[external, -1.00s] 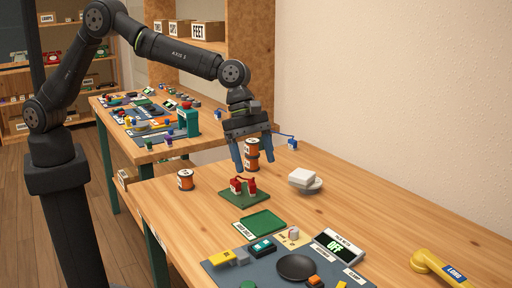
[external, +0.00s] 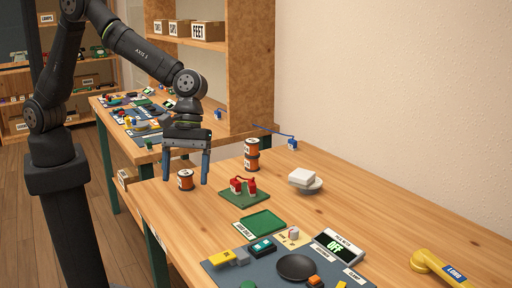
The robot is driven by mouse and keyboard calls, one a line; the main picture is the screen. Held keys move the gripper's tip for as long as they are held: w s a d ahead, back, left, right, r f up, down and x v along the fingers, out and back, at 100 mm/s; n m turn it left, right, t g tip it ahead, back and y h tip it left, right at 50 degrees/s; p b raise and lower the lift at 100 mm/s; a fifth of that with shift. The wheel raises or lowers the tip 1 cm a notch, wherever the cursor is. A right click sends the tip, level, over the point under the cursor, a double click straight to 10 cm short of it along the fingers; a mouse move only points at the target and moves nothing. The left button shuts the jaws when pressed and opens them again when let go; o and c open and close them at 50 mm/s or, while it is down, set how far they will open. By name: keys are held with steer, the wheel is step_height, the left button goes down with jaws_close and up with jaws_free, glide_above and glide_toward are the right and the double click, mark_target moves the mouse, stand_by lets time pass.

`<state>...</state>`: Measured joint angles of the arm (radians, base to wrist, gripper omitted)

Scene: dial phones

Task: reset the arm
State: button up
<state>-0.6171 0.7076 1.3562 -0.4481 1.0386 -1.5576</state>
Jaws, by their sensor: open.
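My gripper (external: 191,183) has dark jaws with two blue fingers, spread apart and pointing down. It hangs at the left part of the near workbench (external: 400,228). One orange-and-black spool (external: 185,180) shows between the fingers in the picture. I cannot tell whether it is between them or behind them, and no grip on it shows.
Two stacked spools (external: 251,154) stand right of my gripper. A green board (external: 240,197) carries red parts. A white block on a dish (external: 305,180), a green tray (external: 262,223), a blue-grey mat (external: 232,273) and a yellow handset (external: 440,268) lie farther right.

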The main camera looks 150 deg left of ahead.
steer(key=s+d+m+g, duration=0.1)
steer(key=s+d+m, duration=0.2)
steer(key=d, duration=0.2)
steer(key=s+d+m+g+h, duration=0.1)
steer(key=s+d+m, duration=0.2)
steer(key=d, duration=0.2)
steer(key=shift+s+d+f, duration=0.2)
steer(key=shift+d+f, duration=0.15)
steer(key=shift+d, duration=0.05)
steer(key=w+a+n+t+y, duration=0.1)
steer(key=w+a+n, duration=0.3)
steer(key=a, duration=0.5)
steer(key=w+a+r+n+t+y, duration=0.1)
steer(key=w+a+n, duration=0.4)
steer(key=a, duration=0.4)
steer(key=shift+r+n+t, duration=0.25)
steer(key=shift+n+t, duration=0.15)
steer(key=shift+n, duration=0.2)
steer(key=shift+w, duration=0.1)
